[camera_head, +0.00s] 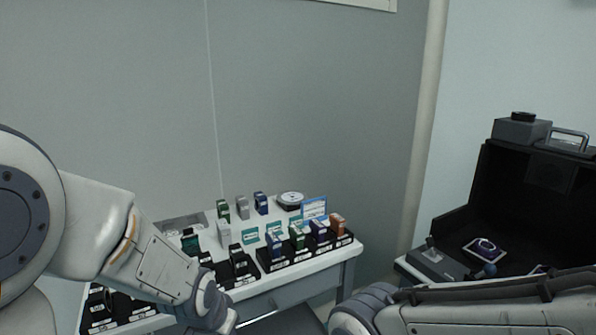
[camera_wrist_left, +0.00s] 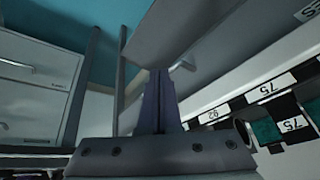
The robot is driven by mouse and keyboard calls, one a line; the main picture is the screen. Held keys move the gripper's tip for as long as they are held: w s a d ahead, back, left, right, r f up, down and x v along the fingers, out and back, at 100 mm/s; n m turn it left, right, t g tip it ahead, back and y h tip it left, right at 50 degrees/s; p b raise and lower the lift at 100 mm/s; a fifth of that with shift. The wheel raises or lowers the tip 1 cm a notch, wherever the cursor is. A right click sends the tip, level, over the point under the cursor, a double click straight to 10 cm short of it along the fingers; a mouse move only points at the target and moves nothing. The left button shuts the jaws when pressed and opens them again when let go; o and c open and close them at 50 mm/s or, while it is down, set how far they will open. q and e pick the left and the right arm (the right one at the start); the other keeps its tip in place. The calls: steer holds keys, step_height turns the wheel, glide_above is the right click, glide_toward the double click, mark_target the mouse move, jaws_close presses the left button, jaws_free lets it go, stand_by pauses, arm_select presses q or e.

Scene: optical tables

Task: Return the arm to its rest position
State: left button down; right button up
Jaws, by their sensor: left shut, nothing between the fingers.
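My left arm comes in from the left in the head view, its wrist low in front of the table (camera_head: 290,280). Its gripper fingers are mostly below the picture there. In the left wrist view my left gripper (camera_wrist_left: 158,100) is shut, with its two dark fingers together and nothing between them. My right arm shows at the bottom right of the head view, bent across the picture. Its gripper is not in view.
The table holds several black holders with coloured blocks, such as an orange one (camera_head: 337,222), and a round disc (camera_head: 290,198). A black open case (camera_head: 535,190) stands at right. A drawer cabinet (camera_wrist_left: 35,85) shows in the wrist view.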

arm_select(q)
steer(key=s+a+n+g, duration=0.2)
steer(key=s+a+n, duration=0.25)
steer(key=s, duration=0.25)
steer(key=s+d+r+m+g, duration=0.2)
steer(key=s+d+r+m, duration=0.15)
steer(key=s+d, duration=0.35)
steer(key=s+d+r+m+g, duration=0.1)
steer(key=s+d+r+m, duration=0.1)
steer(key=s+d+m, duration=0.4)
step_height(320, 180, up, 18)
steer(key=n+p, duration=0.1)
steer(key=p, duration=1.8)
steer(key=shift+s+d+r+n, duration=0.2)
steer(key=shift+s+d+n, duration=0.2)
steer(key=shift+s, duration=0.05)
